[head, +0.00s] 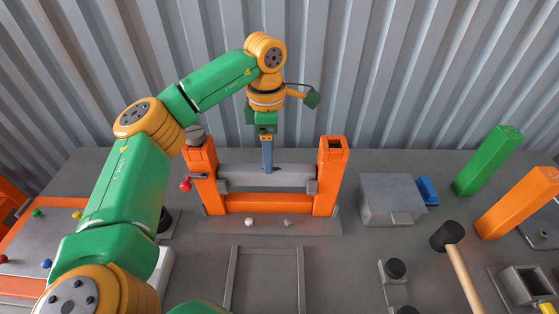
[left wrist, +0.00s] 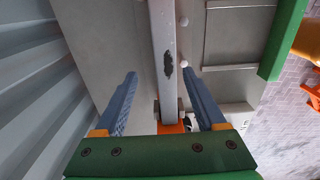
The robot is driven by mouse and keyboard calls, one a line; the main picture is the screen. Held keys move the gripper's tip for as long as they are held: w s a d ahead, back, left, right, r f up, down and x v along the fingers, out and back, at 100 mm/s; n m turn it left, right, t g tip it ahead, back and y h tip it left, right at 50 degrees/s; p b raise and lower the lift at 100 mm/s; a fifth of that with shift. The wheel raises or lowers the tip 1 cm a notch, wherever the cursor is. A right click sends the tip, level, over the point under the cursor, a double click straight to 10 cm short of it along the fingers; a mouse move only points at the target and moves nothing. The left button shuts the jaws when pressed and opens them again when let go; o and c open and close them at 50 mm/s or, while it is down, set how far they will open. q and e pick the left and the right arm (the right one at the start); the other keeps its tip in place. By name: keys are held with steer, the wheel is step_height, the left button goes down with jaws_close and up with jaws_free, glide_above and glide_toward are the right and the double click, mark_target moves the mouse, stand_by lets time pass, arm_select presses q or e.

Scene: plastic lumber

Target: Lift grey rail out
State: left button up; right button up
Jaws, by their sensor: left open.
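The grey rail (head: 292,178) lies level between two upright orange posts (head: 330,172), above a lower orange rail (head: 268,204). In the left wrist view the grey rail (left wrist: 161,30) runs down the middle, with a dark worn patch on it. My left gripper (head: 267,168) points down at the rail's middle from above. It is open, its blue fingers (left wrist: 163,90) on either side of the rail with gaps to both. Whether the fingertips reach below the rail's top is hard to tell. My right gripper is not in view.
Two small white balls (head: 287,223) lie in front of the frame. A grey block (head: 390,196), a blue piece (head: 428,190), a green post (head: 488,160), an orange post (head: 519,203) and a mallet (head: 456,252) are to the right. A corrugated wall (head: 420,70) stands behind.

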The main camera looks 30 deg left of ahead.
arm_select(q)
steer(key=shift+s+f+p, duration=1)
steer(key=shift+s+p, duration=0.05)
steer(key=f, duration=0.2)
steer(key=shift+w+a+f, duration=0.1)
steer(key=shift+w+f, duration=0.1)
steer(key=shift+f, duration=0.15)
steer(key=shift+w+f, duration=0.25)
steer(key=shift+w, duration=0.2)
steer(key=shift+s+r, duration=0.2)
steer(key=shift+s, duration=0.05)
jaws_close()
steer(key=shift+w, duration=0.1)
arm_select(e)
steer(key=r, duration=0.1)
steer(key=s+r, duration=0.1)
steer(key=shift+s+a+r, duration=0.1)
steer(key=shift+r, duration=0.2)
